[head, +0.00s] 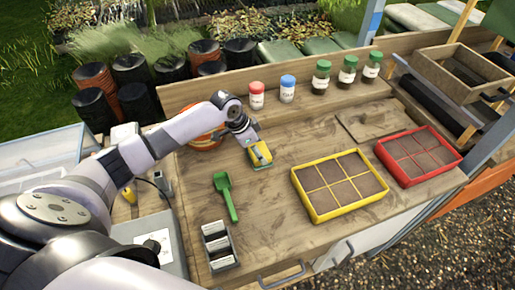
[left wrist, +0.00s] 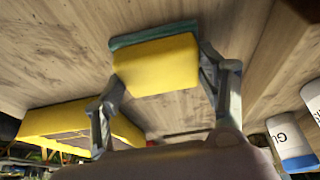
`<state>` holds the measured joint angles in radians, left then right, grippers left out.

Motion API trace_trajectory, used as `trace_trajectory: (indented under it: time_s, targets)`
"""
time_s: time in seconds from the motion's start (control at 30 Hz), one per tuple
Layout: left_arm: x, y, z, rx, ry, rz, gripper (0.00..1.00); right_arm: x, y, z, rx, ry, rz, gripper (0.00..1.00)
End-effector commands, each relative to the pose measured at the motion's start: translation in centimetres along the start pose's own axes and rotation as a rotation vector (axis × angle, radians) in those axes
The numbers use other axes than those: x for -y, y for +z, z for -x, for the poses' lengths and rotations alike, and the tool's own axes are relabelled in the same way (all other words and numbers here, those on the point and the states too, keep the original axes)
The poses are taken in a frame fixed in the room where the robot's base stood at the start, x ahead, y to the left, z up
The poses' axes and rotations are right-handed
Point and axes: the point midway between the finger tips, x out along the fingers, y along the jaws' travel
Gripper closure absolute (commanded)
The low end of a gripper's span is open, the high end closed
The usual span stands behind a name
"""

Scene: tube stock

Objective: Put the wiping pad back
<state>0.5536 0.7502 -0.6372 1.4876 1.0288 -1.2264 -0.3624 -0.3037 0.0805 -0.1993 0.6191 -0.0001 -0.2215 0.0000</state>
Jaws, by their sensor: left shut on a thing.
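The wiping pad (head: 261,155) is yellow with a teal layer on one face. It is at the back middle of the wooden bench, beside an orange round container. My left gripper (head: 254,142) is shut on the pad, holding it from above. In the left wrist view the yellow block of the pad (left wrist: 157,66) sits between the two fingers of my left gripper (left wrist: 160,75), with the teal layer on the far side against the wood. I cannot tell whether the pad touches the bench. My right gripper is not in view.
A green scoop (head: 226,195) lies in front of the pad. A yellow divided tray (head: 322,216) and a red one (head: 455,166) stand to the right. A red-capped jar (head: 257,96), a blue-capped jar (head: 287,90) and green-capped jars stand behind. Bare wood lies between pad and yellow tray.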

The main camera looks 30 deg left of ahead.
Motion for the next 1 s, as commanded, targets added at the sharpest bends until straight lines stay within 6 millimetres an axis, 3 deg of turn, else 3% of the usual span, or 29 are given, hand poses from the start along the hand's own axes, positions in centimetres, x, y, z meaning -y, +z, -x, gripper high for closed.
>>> trace_trajectory:
  time_s: [0.03,0.07,0.33,0.73,0.87,1.0]
  targets:
    - [0.0,0.1,-0.2,0.0,0.0,0.0,0.6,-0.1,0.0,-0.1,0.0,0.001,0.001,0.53]
    - [0.0,0.0,-0.1,0.0,0.0,0.0,0.32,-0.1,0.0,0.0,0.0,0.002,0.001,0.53]
    - [0.0,0.0,-0.1,0.0,0.0,0.0,0.14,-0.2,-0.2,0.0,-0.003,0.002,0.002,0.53]
    - [0.1,0.0,0.4,-0.001,-0.002,-0.001,0.14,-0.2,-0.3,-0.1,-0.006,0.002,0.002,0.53]
    - [0.1,0.0,2.2,-0.002,-0.003,-0.002,0.14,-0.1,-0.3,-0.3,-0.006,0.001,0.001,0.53]
    - [0.1,0.0,5.2,-0.002,-0.004,-0.002,0.14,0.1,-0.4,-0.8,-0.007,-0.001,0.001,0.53]
